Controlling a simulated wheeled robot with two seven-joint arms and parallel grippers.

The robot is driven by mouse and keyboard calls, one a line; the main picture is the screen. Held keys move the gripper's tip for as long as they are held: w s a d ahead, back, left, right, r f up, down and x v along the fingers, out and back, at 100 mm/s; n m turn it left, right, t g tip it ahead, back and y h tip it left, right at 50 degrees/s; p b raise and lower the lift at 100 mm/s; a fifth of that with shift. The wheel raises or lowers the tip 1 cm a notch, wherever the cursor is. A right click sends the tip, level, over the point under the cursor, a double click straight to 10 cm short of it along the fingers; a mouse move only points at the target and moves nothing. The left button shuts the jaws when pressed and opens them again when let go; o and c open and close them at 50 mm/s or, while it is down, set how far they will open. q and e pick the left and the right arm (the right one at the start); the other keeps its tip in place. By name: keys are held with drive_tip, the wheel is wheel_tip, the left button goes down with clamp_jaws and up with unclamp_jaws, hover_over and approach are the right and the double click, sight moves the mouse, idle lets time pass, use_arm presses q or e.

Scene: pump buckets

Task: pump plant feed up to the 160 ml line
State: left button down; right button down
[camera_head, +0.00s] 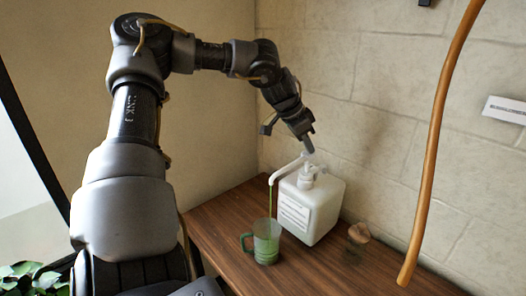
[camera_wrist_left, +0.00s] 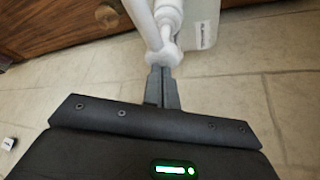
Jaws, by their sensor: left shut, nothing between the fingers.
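A white pump bottle (camera_head: 312,208) with a label stands on the wooden table. Its pump head (camera_head: 306,168) has a spout reaching left over a clear measuring jug (camera_head: 266,243) with a green handle. A green stream runs from the spout down into the jug, and green liquid shows inside; I cannot read its level or the lines. My left gripper (camera_head: 309,147) is shut and empty, its tips at the top of the pump head. In the left wrist view the closed fingers (camera_wrist_left: 161,72) meet the white pump head (camera_wrist_left: 165,50). My right gripper is not in view.
A small jar with a brown lid (camera_head: 358,234) stands right of the bottle. The wooden table (camera_head: 225,232) sits against a stone wall. A long orange-brown pole (camera_head: 432,140) crosses the right side. Leaves (camera_head: 32,278) show at bottom left.

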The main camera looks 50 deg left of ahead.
use_arm(q)
drive_tip(key=shift+s+f+b, duration=0.1)
drive_tip(key=shift+f+b, duration=0.65)
drive_tip(key=shift+f, duration=0.4)
drive_tip(key=shift+r+p, duration=1.4)
drive_tip(key=shift+r, duration=0.9)
wheel_tip(320, 180, up, 5)
drive_tip(key=p, duration=0.3)
